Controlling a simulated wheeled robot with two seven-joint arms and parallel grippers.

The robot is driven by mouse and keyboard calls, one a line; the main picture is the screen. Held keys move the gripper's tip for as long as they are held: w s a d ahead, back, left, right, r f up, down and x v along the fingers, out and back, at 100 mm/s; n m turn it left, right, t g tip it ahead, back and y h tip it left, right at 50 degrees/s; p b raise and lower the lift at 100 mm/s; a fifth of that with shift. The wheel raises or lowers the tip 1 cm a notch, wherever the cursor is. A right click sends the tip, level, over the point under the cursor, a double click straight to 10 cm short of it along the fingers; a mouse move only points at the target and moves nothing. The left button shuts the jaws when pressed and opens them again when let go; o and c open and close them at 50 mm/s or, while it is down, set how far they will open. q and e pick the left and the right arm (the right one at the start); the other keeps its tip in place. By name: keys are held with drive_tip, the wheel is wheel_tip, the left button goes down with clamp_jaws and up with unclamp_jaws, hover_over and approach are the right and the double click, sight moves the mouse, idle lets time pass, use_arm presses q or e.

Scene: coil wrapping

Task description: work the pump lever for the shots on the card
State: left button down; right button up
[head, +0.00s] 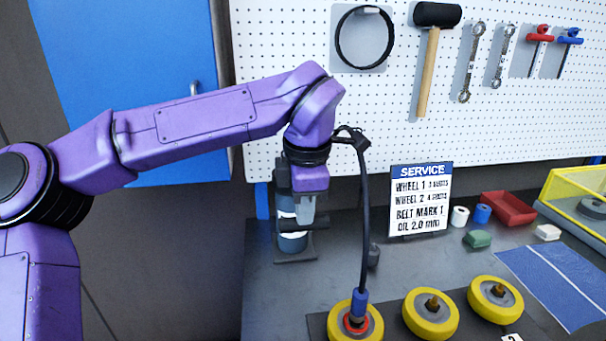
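The pump (291,243) is a blue-grey canister on a dark base at the back left of the bench. A dark lever (318,223) crosses its front. My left gripper (305,213) points down at the lever, its grey fingers overlapping it; whether they grip it is unclear. A black hose (366,200) runs down to a blue coupler (359,302) on the hub of the left yellow wheel (372,326). The white SERVICE card (419,200) lists wheel 1, wheel 2, belt mark and oil; its shot figures are small. My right gripper is out of view.
Two more yellow wheels (430,318) (497,296) sit to the right. A red tray (508,209), small rolls (459,216), a green block (478,239) and a blue mat (555,281) lie further right. Tools hang on the white pegboard (290,45). Bare bench lies left of the wheels.

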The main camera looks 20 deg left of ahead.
use_arm(q)
wheel_tip(320, 180, up, 5)
drive_tip(key=p, duration=0.3)
drive_tip(key=shift+f+p, duration=0.2)
drive_tip(key=shift+p, duration=0.2)
wheel_tip(320, 180, up, 9)
drive_tip(key=s, duration=0.1)
drive_tip(key=shift+s+d+r+b, duration=0.15)
drive_tip(key=shift+d+b, duration=0.2)
